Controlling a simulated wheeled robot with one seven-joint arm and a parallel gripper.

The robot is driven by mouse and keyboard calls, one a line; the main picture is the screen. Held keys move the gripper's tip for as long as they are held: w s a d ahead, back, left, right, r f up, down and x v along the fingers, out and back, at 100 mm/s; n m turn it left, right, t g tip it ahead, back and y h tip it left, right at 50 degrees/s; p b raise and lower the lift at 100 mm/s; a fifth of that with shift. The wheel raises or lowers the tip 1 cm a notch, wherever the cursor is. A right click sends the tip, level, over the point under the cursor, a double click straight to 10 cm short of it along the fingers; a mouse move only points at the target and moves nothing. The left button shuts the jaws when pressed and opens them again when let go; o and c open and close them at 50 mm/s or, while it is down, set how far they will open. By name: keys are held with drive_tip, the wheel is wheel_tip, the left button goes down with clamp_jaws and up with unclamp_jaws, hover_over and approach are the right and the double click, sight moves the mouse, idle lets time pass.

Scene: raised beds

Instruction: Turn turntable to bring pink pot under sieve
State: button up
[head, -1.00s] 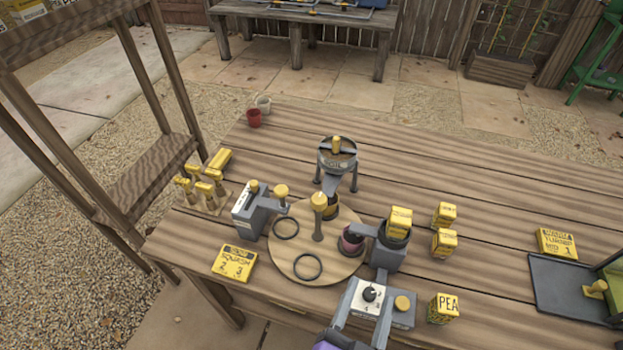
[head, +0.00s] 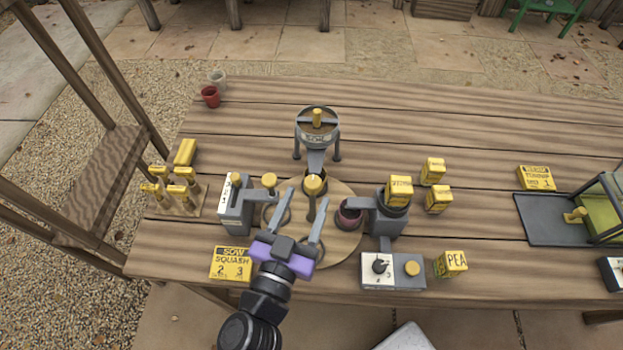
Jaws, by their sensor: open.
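The round wooden turntable (head: 340,247) lies on the bench, with a yellow-topped upright knob (head: 314,186) at its middle. The pink pot (head: 347,217) stands on its right side, below the spout of the right dispenser. The sieve (head: 317,128), a grey drum on legs with a yellow knob, stands behind the turntable. Its chute reaches down to the far rim, where another pot is mostly hidden behind the central knob. My gripper (head: 306,197) is open and empty over the turntable's front left, fingers pointing at the central knob. Contact with the knob cannot be told.
A lever dispenser (head: 236,206) stands left and the right dispenser (head: 391,214) right of the turntable. A dial box (head: 392,270) is in front right. A squash card (head: 231,264), yellow seed boxes (head: 438,199) and a tool rack (head: 178,197) lie around. The back right bench is clear.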

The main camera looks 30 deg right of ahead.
sight(310, 193)
drive_tip(key=shift+p+x, duration=0.4)
drive_tip(key=shift+x, duration=2.1)
clamp_jaws()
